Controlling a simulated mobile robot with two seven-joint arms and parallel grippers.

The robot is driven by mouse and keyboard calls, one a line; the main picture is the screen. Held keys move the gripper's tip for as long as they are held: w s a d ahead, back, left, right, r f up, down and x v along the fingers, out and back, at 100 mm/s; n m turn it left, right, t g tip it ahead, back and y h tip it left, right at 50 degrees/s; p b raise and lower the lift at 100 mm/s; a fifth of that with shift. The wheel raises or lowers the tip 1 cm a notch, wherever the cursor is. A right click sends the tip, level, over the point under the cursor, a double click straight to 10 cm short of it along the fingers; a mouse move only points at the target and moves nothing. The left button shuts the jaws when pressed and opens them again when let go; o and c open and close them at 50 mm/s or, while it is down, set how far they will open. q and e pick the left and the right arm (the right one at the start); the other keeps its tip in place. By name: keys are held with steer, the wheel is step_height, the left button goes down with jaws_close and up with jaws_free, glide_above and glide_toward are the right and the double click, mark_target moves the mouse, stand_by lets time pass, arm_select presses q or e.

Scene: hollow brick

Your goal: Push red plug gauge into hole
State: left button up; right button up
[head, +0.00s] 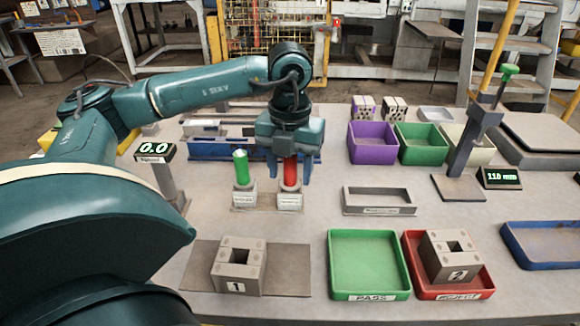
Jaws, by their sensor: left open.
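The red plug gauge (290,173) stands upright in a labelled grey holder (290,200). My left gripper (288,170) points down over it, with its open fingers on either side of the gauge; I cannot tell whether they touch it. The gripper hides the gauge's top. A hollow brick marked 1 (239,268), with a square hole in its top, sits on a brown mat (290,270) at the front. Another hollow brick marked 2 (455,258) sits in the red REJECT tray (412,262). My right gripper is not in view.
A green plug gauge (241,167) stands in its holder just left of the red one. An empty green PASS tray (368,258) is at the front. A grey tray (379,201), purple bin (372,143) and green bin (421,144) stand behind. A post gauge (475,145) rises at the right.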

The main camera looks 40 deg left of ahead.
arm_select(q)
step_height(320, 180, up, 13)
steer(key=p, duration=0.2)
steer(key=shift+f+p, duration=0.15)
steer(key=shift+p, duration=0.25)
steer(key=shift+r, duration=0.3)
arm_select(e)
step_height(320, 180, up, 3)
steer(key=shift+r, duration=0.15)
arm_select(q)
steer(key=shift+f, duration=0.1)
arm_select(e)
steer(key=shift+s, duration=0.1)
